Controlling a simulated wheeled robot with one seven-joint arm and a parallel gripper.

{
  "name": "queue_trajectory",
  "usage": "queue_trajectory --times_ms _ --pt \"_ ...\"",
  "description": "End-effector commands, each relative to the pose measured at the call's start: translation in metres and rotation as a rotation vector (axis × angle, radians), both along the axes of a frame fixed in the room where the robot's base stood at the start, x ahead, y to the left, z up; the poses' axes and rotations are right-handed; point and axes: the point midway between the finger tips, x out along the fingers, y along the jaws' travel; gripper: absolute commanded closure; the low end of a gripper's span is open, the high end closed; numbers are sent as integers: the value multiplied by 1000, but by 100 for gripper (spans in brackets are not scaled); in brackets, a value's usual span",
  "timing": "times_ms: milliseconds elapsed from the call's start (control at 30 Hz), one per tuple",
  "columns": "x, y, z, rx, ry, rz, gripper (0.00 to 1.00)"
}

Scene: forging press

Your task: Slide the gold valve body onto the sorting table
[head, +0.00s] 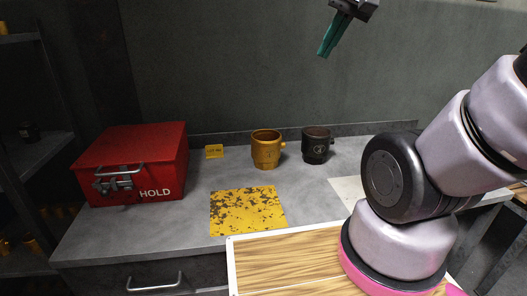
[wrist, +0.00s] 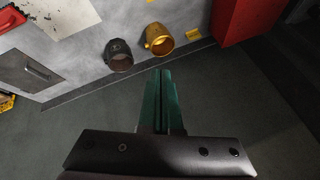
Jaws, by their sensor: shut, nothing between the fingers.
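The gold valve body (head: 266,148) stands upright on the grey table (head: 185,225), near the back wall. A black valve body (head: 317,145) of similar shape stands just to its right. My gripper (head: 323,52) is high above the table, up and to the right of the gold valve body, with green fingers closed together and empty. In the wrist view the gripper (wrist: 161,72) points toward the wall edge, with the gold valve body (wrist: 159,40) just past the fingertips and the black one (wrist: 118,55) to its left. Neither body is touched.
A red HOLD box (head: 135,165) stands on the table's left. A worn yellow patch (head: 247,211) lies in front of the gold body, and a pale patch (head: 350,192) lies to the right. A small yellow tag (head: 214,151) is near the wall. Dark shelves (head: 28,135) stand at far left.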

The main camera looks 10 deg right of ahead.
Motion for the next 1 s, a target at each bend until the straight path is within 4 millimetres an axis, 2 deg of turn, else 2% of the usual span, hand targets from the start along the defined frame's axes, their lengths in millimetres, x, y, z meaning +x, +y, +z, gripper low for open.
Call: queue_trajectory --times_ms 267,567,767,1000 --pt "40 3 2 13 88 6 100" --pt "121 10 -16 27 255 10 100" --pt "178 17 -46 26 369 10 100" --pt "240 28 -100 13 506 7 100"
